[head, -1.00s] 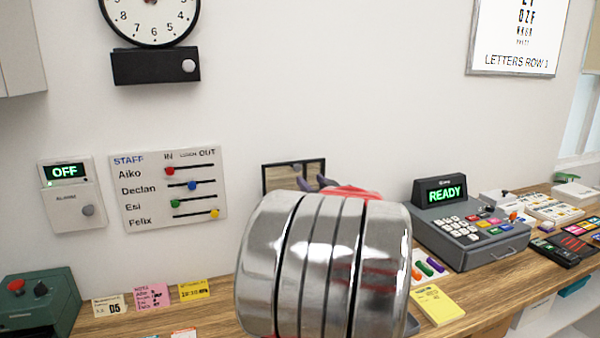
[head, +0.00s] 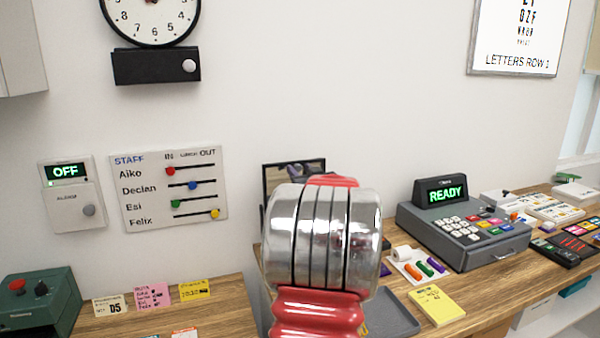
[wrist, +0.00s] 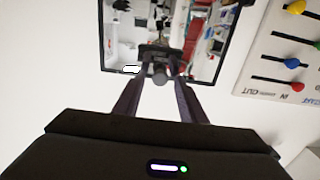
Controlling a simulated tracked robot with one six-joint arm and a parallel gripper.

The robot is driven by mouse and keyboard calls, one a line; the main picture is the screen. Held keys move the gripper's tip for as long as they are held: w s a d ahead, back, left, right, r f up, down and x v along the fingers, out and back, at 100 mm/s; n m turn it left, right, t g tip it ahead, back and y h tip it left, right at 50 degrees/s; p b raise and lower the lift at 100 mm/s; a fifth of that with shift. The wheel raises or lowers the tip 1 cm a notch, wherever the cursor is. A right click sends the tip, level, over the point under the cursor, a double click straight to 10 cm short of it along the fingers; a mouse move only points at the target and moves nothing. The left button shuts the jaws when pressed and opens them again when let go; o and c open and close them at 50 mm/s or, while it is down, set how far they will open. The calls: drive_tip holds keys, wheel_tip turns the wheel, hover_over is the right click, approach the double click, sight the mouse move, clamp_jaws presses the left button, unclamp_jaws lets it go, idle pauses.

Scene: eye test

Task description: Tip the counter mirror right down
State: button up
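The counter mirror (head: 311,166) is a dark-framed rectangle standing near the wall at the back of the counter. My arm hides its lower part in the head view, and its glass reflects my gripper. In the wrist view the mirror (wrist: 213,45) fills the upper middle and reflects the room and my arm. A small round grey knob (wrist: 159,77) shows at the mirror's frame edge nearest my gripper. My gripper (wrist: 160,72) points at that edge with its two dark fingers apart, one on each side of the knob. Whether they touch it is unclear. My arm hides the gripper in the head view.
A staff board (head: 168,188) with coloured sliders hangs on the wall to the left. A register reading READY (head: 460,225) stands right of the mirror. A grey tray (head: 398,318), yellow pad (head: 437,305) and coloured pens (head: 422,266) lie nearer. A green box (head: 38,300) stands far left.

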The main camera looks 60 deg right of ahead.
drive_tip(key=shift+c, duration=0.3)
clamp_jaws()
idle(0.3)
